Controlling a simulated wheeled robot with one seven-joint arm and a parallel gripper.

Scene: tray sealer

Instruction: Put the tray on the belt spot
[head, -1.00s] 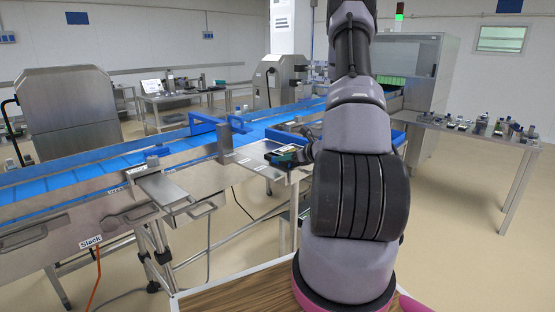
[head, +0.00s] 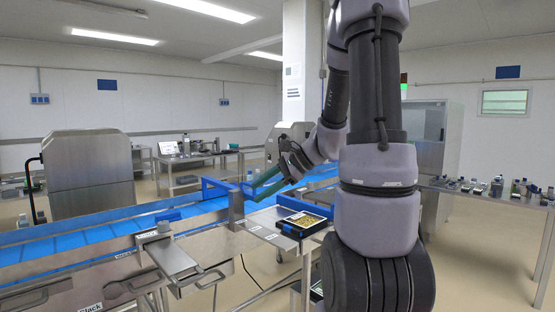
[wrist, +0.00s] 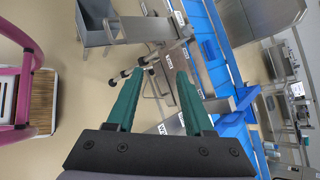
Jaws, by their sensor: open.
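The tray (head: 303,223), dark with a printed top showing yellow contents, lies flat on a steel side shelf (head: 262,229) beside the conveyor. The blue belt (head: 100,232) runs behind the shelf, with blue guide frames (head: 222,187) over it. My gripper (head: 254,192) has green fingers and is open and empty, up and to the left of the tray near the guide frames. In the wrist view its fingers (wrist: 154,78) are spread apart with nothing between them. I cannot make out the tray in the wrist view.
A steel cabinet (head: 90,170) stands behind the belt at left. A side table with small items (head: 497,188) is at right. A handled steel plate (head: 172,256) juts out from the conveyor's front. Open floor lies at far right.

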